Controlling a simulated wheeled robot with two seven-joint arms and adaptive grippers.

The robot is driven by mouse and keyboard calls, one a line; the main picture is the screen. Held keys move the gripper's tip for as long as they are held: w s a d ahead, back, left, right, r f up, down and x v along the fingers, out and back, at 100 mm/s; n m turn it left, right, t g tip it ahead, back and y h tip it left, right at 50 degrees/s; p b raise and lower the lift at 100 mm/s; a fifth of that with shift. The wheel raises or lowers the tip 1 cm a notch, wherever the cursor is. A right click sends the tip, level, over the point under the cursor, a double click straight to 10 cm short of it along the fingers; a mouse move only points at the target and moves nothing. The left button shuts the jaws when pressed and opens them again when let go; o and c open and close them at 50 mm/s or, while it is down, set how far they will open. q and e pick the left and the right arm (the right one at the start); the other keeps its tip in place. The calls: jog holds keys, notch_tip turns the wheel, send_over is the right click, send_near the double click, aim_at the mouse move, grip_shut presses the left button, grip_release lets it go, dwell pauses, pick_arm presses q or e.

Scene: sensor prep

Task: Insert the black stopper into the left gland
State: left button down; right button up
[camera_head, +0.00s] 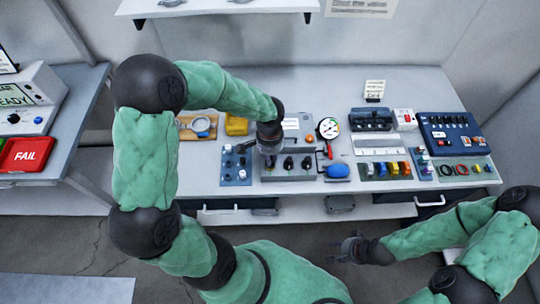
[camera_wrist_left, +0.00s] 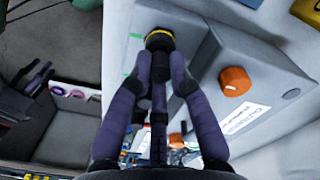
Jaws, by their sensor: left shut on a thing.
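My left gripper (camera_head: 268,143) is over the left end of a grey box (camera_head: 290,174) on the bench. In the left wrist view its fingers (camera_wrist_left: 160,78) are closed together on a small dark piece, taken as the black stopper, mostly hidden between them. Just beyond the fingertips is a round black fitting with a yellow ring (camera_wrist_left: 160,38) at the grey box's edge. Whether the dark piece is inside it, I cannot tell. Two black knob-like fittings (camera_head: 288,163) show on the box; the left spot is hidden by my gripper. My right gripper (camera_head: 349,248) is open and empty, off the bench's front.
A blue panel with small fittings (camera_head: 236,167) stands left of the box. A pressure gauge (camera_head: 328,128) and a blue bulb (camera_head: 337,171) are to its right. An orange knob (camera_wrist_left: 235,81) shows on the box in the wrist view. Several units crowd the bench's right side.

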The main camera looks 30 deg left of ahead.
pick_arm(q)
jog(key=shift+f+b, duration=0.5)
jog(key=shift+f, duration=0.15)
dwell(0.6)
jog(key=c, duration=1.1)
grip_release()
jog(key=shift+o, duration=0.2)
jog(key=shift+r, duration=0.1)
jog(key=shift+r+p, duration=2.7)
jog(key=shift+r, duration=0.8)
